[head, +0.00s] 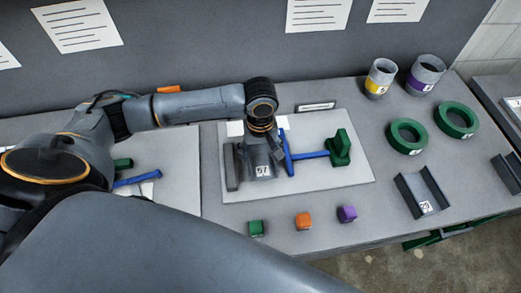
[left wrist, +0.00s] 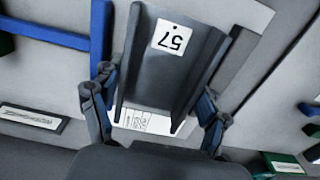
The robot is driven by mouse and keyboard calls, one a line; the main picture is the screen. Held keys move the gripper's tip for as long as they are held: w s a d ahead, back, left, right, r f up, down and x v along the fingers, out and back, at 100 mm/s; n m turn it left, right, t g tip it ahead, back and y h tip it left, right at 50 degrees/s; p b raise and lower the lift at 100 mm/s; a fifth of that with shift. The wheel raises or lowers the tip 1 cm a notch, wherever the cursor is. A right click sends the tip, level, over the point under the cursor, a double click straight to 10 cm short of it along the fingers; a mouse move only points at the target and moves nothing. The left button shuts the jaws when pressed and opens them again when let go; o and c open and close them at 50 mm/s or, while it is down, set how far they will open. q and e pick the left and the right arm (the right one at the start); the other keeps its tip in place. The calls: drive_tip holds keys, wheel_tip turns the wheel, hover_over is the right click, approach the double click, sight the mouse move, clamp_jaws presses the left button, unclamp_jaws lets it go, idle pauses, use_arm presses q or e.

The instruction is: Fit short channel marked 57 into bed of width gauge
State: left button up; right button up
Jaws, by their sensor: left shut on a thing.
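The short channel marked 57 (head: 262,171) is a dark grey U-shaped piece; its white tag also shows large in the left wrist view (left wrist: 176,38). My left gripper (head: 261,146) is shut on it, with a finger on each side wall. The channel is over the width gauge, between its grey side bar (head: 231,166) at left and its blue T-shaped slide (head: 290,153) at right. A green block (head: 339,149) is at the slide's far end. I cannot tell whether the channel touches the bed, which is mostly hidden. My right gripper is not in view.
The gauge is on a pale mat (head: 345,178). Green (head: 256,228), orange (head: 303,221) and purple (head: 347,214) blocks line the front. A second channel (head: 423,192), two green rings (head: 407,136) and two cups (head: 380,78) are at right.

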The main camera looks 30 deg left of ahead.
sight(261, 159)
use_arm(q)
drive_tip(key=shift+f, duration=1.3)
drive_tip(key=o, duration=1.3)
drive_tip(key=shift+r, duration=0.1)
wheel_tip(261, 159, up, 12)
drive_tip(key=shift+f, duration=0.1)
